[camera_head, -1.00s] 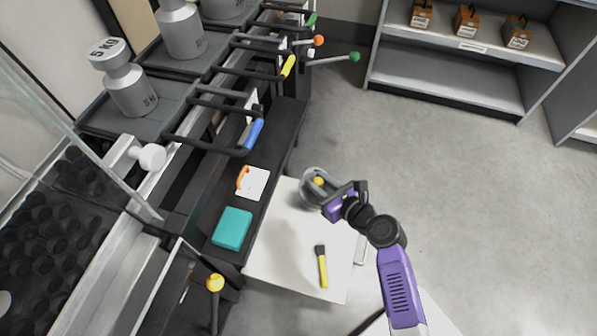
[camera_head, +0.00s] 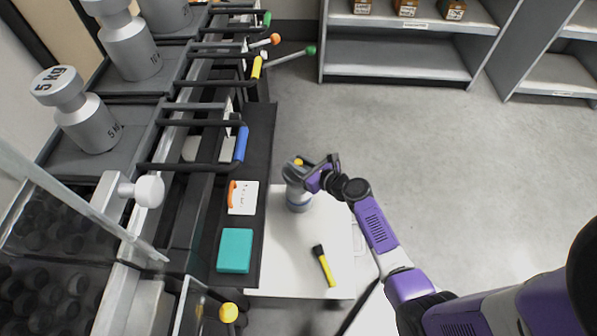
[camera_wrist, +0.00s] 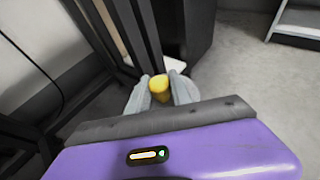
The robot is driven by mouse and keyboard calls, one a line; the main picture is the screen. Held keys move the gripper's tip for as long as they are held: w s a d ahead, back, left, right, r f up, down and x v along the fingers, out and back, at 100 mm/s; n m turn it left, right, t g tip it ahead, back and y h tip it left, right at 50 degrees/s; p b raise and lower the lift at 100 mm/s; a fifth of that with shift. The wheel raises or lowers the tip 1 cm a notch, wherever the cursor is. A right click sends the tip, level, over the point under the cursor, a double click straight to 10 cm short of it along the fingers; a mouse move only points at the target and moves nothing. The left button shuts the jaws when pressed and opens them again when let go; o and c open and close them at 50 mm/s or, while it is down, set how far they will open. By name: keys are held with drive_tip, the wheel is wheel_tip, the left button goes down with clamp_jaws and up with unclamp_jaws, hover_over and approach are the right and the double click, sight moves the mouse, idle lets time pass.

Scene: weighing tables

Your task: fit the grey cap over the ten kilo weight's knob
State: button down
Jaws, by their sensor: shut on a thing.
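My gripper (camera_head: 299,170) is shut on a yellow piece, which shows between its grey fingertips in the wrist view (camera_wrist: 159,88). A grey round body (camera_head: 299,200), apparently the grey cap, shows just below the fingers over the white board's far left corner. The fingers hide part of it, and I cannot tell whether it touches the board. The ten kilo weight (camera_head: 132,48) is a grey cylinder standing upright on a dark platform at the upper left. Its knob (camera_head: 106,5) is partly cut by the picture's top edge. My gripper is far to the right of it.
The five kilo weight (camera_head: 92,122) stands nearer. Black bars with coloured grips (camera_head: 241,143) project along the platforms. A teal block (camera_head: 235,250) lies on the dark ledge. Open floor lies right.

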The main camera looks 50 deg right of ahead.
drive_tip(key=shift+f+b, duration=1)
drive_tip(key=shift+f, duration=0.65)
drive_tip(key=shift+f+b, duration=0.4)
drive_tip(key=shift+f, duration=0.05)
drive_tip(key=shift+f, duration=0.2)
drive_tip(key=c, duration=1.1)
unclamp_jaws()
drive_tip(key=shift+c, duration=0.2)
drive_tip(key=shift+r, duration=0.1)
